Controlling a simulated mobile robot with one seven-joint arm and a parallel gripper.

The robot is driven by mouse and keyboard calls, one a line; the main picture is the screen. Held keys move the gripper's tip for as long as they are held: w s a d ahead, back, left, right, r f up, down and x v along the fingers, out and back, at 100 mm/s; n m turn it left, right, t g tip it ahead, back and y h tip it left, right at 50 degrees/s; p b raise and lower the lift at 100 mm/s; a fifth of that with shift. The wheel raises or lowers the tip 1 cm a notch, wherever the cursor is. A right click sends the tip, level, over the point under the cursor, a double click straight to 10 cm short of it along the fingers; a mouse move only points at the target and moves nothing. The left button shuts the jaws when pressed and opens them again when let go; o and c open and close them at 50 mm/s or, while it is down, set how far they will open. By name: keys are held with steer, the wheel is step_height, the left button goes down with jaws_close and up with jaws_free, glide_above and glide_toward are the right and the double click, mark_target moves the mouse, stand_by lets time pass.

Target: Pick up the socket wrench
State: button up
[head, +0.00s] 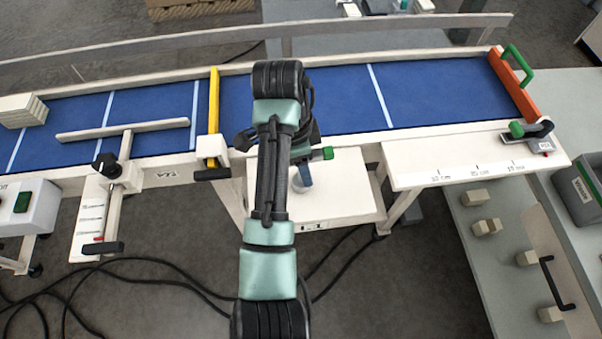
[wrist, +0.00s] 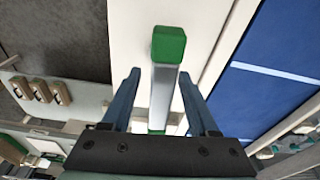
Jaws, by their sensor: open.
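A grey metal bar (wrist: 163,88) with a green block-shaped end shows between my fingers in the wrist view; I take it for the socket wrench. A smaller green part shows lower down, near the palm. In the head view a green end (head: 328,153) shows just right of my gripper (head: 303,178), over the white lower shelf; the arm hides the rest. My gripper (wrist: 164,88) is open, with one blue finger on each side of the bar and a visible gap on both sides. I cannot tell how far the bar is above the shelf.
A blue conveyor belt (head: 335,92) runs behind the white shelf (head: 345,195). A yellow bar (head: 214,105) crosses it, and an orange stop (head: 513,84) with a green handle stands at its right end. A white ledge (head: 455,165) juts out at right. Cables lie on the floor.

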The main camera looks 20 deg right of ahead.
jaws_close()
steer(key=shift+w+r, duration=0.1)
